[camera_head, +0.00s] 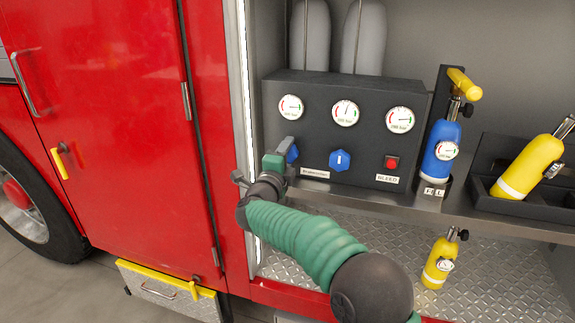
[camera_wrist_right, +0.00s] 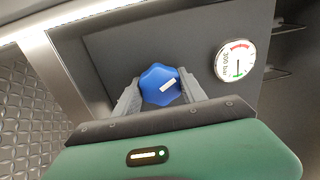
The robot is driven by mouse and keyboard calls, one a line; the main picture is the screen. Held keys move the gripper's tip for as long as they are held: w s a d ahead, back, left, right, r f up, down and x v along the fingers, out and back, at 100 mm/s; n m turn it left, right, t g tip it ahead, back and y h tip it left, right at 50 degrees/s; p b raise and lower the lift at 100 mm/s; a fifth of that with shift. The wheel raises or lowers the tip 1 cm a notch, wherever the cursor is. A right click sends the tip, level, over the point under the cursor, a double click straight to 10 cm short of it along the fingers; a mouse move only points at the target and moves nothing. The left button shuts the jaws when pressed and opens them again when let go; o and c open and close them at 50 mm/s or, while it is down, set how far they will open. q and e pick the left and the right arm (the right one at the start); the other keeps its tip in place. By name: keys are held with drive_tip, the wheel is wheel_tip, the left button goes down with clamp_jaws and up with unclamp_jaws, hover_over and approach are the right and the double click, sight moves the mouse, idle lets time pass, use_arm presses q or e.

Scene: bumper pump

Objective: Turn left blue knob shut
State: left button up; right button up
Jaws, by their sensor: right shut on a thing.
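The left blue knob (camera_head: 292,153) sits on the dark control panel (camera_head: 320,100), below the left gauge (camera_head: 291,107). In the head view my right gripper (camera_head: 285,150) is at this knob and hides part of it. In the right wrist view the same blue knob (camera_wrist_right: 160,85), with a white mark, lies between the two grey fingers of my right gripper (camera_wrist_right: 158,92). The fingers are shut on its sides. The wrist view also shows a gauge (camera_wrist_right: 236,60) beside the knob. My left gripper is not in view.
A second blue knob (camera_head: 340,160) and a red button (camera_head: 391,163) are to the right on the panel.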

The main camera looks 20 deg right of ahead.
drive_tip(key=m+b, duration=0.1)
drive_tip(key=f+m+b, duration=0.1)
drive_tip(key=m+b, duration=0.1)
drive_tip(key=shift+m, duration=0.3)
drive_tip(key=shift+m+b, duration=0.8)
drive_tip(key=shift+m, duration=0.3)
drive_tip(key=shift+r, duration=0.1)
drive_tip(key=o, duration=1.3)
drive_tip(key=shift+r, duration=0.1)
drive_tip(key=shift+o, duration=0.2)
drive_tip(key=shift+r, duration=0.1)
drive_tip(key=shift+s, duration=0.1)
